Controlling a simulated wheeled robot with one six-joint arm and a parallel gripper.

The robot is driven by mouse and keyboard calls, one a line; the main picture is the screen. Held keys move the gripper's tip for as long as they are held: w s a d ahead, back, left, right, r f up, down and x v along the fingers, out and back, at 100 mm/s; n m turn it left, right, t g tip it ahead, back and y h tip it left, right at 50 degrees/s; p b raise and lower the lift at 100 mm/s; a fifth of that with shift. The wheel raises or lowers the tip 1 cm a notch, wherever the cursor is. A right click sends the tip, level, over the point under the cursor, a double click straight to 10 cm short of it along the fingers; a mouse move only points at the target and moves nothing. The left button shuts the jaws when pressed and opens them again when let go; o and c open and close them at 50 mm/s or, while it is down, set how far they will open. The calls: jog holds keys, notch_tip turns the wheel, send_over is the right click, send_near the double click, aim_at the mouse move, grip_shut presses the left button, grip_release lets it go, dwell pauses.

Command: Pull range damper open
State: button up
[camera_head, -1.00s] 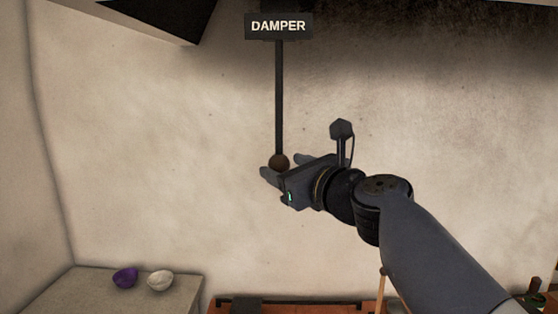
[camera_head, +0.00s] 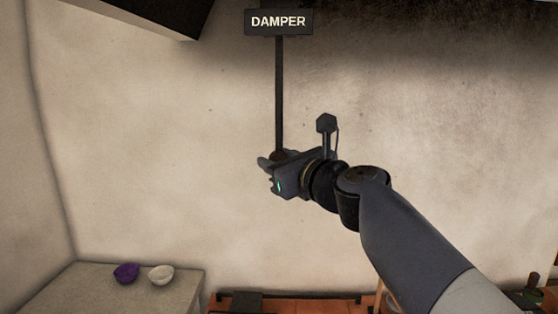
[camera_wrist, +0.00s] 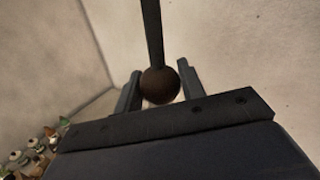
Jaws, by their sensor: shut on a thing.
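The damper rod (camera_head: 279,95) hangs straight down below a dark sign (camera_head: 278,21) reading DAMPER. Its round brown knob (camera_wrist: 160,85) sits between the two fingers of my gripper (camera_wrist: 158,88) in the wrist view. In the head view my gripper (camera_head: 270,163) is at the rod's lower end, reaching in from the right, and hides most of the knob. The fingers are shut on the knob.
A pale counter (camera_head: 80,290) at lower left bears a purple bowl (camera_head: 126,273) and a white bowl (camera_head: 161,275). A reddish-brown surface (camera_head: 310,308) with a dark rail lies below. A dark hood (camera_head: 150,12) overhangs at upper left. The wall around the rod is bare.

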grip_shut()
notch_tip(320, 180, down, 8)
jog(key=b, duration=0.6)
jog(key=shift+r+b, duration=0.15)
jog(key=shift+b, duration=0.15)
jog(key=shift+o, duration=1.8)
grip_release()
jog(key=o, duration=0.4)
jog(key=shift+r, duration=0.1)
jog(key=shift+s+d, duration=0.1)
jog(key=b+v, duration=0.1)
jog(key=v, duration=0.9)
jog(key=shift+s, duration=0.25)
jog(key=shift+d, duration=0.1)
